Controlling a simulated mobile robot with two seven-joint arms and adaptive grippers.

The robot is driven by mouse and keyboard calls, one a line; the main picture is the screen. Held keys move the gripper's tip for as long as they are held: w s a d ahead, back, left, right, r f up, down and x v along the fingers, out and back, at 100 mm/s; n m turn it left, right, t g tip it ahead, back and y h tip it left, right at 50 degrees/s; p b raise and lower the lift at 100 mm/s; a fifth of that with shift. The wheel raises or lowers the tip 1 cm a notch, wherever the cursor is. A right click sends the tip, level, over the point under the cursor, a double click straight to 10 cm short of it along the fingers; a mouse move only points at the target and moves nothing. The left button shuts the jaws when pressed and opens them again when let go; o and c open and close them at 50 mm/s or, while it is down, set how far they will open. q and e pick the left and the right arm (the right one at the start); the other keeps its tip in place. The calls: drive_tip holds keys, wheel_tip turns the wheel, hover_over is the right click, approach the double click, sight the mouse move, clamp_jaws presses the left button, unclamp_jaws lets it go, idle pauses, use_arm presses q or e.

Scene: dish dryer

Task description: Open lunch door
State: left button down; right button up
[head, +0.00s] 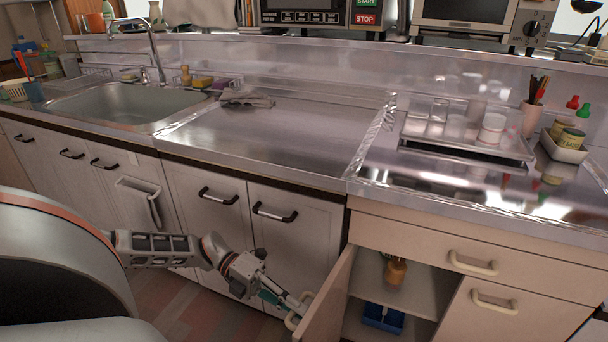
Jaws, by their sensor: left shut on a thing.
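A cream cabinet door (330,299) below the right part of the counter stands open, swung out toward me. Its cabinet shows two shelf levels (410,284) inside. My left gripper (294,313) is at the door's outer face, low in the head view, and is shut on the door's pale handle (292,321). The fingers hide part of the handle. A neighbouring cream door with a handle (494,303) is closed, and so is the drawer (470,252) above. My right gripper is not in view.
A brown jar (396,272) and a blue container (383,318) are inside the cabinet. The steel counter (270,135) with a sink (135,105) runs above. White cabinet doors with black handles (274,213) are closed at the left.

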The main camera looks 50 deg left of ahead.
use_arm(q)
drive_tip(key=shift+w+a+r, duration=0.1)
drive_tip(key=shift+w, duration=0.05)
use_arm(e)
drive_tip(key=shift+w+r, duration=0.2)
use_arm(q)
drive_tip(key=c, duration=2.4)
unclamp_jaws()
drive_tip(key=v, duration=1.2)
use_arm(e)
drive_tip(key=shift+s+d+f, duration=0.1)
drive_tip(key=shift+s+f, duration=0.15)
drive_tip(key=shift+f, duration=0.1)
